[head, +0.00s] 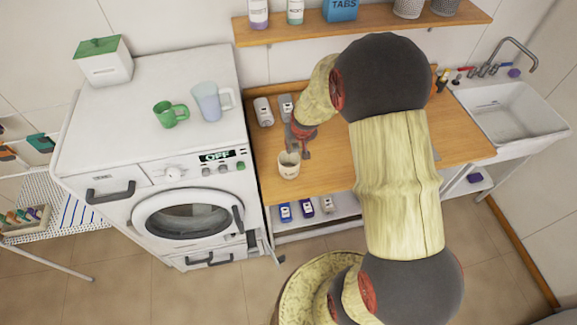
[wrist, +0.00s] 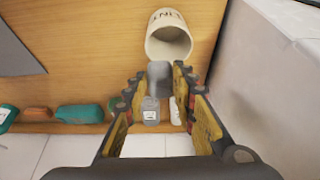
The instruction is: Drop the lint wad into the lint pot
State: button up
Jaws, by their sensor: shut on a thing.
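The lint pot (head: 289,168) is a cream cup standing upright near the front left of the wooden counter. In the wrist view the lint pot (wrist: 168,40) shows its round mouth and dark lettering, just beyond the fingertips. My gripper (head: 298,151) is low over the counter, at the back edge of the pot in the head view. In the wrist view my gripper (wrist: 159,80) is shut on the grey lint wad (wrist: 160,74), held between its fingertips. The wad looks outside the pot's mouth. I cannot make it out in the head view.
A sink (head: 515,112) is at the right.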

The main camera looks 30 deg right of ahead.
jog(key=shift+f+b, duration=0.45)
jog(key=shift+f, duration=0.75)
jog(key=shift+s, duration=0.1)
jog(key=o, duration=0.8)
jog(key=v, duration=1.2)
